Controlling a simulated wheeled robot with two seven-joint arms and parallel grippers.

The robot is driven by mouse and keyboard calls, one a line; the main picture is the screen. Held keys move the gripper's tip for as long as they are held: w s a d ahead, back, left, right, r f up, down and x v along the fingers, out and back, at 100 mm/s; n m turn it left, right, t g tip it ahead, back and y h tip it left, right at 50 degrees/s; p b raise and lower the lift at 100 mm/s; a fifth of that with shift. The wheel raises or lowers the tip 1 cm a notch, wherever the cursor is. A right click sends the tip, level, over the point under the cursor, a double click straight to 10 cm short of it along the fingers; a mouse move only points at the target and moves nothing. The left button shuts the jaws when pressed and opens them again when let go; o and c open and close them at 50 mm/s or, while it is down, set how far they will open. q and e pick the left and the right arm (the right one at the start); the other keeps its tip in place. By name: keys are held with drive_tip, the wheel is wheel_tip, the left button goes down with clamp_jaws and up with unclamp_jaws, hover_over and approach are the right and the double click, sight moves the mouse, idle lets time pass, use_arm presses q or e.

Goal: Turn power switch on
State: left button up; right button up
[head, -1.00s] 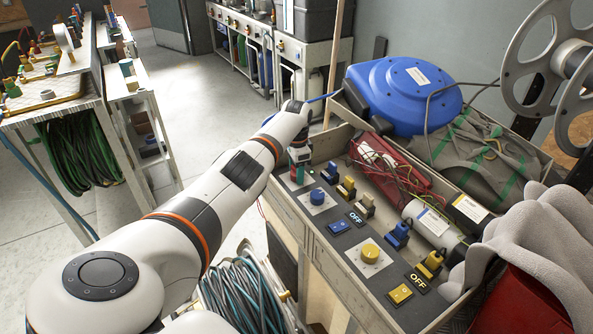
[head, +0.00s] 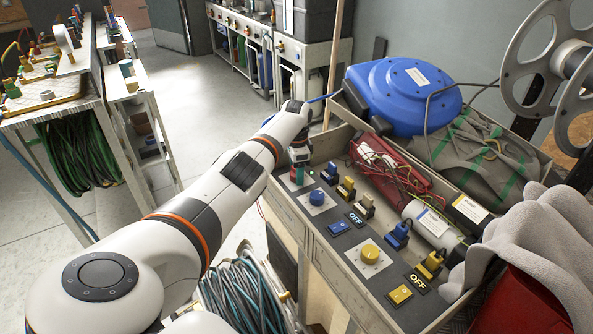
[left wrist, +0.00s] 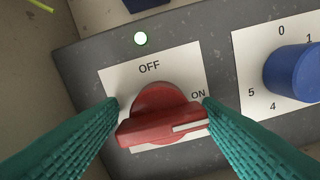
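The red power switch (left wrist: 160,117) is a rotary knob on a white plate marked OFF at the top and ON at the right. Its white pointer line faces right, toward ON. A small round light (left wrist: 141,39) above the plate glows pale green. My left gripper (left wrist: 162,102) has its teal fingers spread, one on each side of the knob; whether they touch its ends is unclear. In the head view my left gripper (head: 299,167) is at the far left end of the grey panel (head: 320,228) and mostly hides the switch. My right gripper is out of view.
A blue knob (head: 317,197) sits beside the switch. A blue rocker (head: 339,225), plugs, a yellow knob (head: 370,252) and a yellow rocker (head: 400,294) lie further along. A blue hose reel (head: 403,95) and a grey cloth (head: 535,235) are behind and right.

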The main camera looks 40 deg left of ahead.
use_arm(q)
wheel_tip(320, 180, up, 12)
drive_tip(key=shift+p, duration=0.45)
drive_tip(key=shift+f, duration=0.1)
idle(0.5)
